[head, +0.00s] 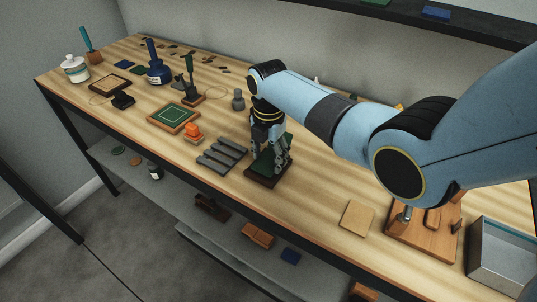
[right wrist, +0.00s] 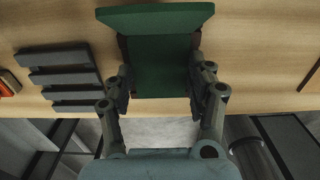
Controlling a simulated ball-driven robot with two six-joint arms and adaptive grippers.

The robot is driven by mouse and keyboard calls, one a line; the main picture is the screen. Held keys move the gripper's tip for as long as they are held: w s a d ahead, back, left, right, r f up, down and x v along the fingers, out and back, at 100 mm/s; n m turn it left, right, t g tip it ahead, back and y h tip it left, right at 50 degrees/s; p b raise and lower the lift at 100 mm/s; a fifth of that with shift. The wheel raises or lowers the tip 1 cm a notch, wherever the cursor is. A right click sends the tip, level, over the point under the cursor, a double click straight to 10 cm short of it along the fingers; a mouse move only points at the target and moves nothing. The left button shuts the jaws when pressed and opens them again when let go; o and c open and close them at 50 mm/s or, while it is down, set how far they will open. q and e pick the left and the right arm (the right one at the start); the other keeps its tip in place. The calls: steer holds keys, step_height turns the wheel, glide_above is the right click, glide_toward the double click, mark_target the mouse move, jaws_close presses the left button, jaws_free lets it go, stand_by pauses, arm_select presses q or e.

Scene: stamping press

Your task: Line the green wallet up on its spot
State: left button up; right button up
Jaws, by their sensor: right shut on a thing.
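The green wallet (head: 264,163) is at the front middle of the wooden table, above or on a dark brown block (head: 261,181); I cannot tell if they touch. In the right wrist view the wallet (right wrist: 160,70) shows one flat panel and a second panel toward the top of the picture. My right gripper (right wrist: 162,80) is shut on the wallet, one finger at each side. In the head view this gripper (head: 271,160) points down and partly hides the wallet. A green mat (head: 173,119) with a pale outline lies farther left. My left gripper is not in view.
A grey slatted rack (head: 222,155) lies just left of the wallet, with an orange stamp (head: 193,131) beyond it. A tan card (head: 356,217), a wooden fixture (head: 420,240) and a metal tray (head: 502,262) are to the right. The table's front edge is close.

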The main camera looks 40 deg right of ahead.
steer(key=shift+f, duration=0.35)
steer(key=o, duration=1)
steer(key=shift+c, duration=0.5)
step_height(320, 180, up, 3)
steer(key=p, duration=0.2)
steer(key=shift+p, duration=0.3)
steer(key=shift+r, duration=0.2)
steer(key=shift+r+b, duration=0.3)
steer(key=shift+r, duration=1.5)
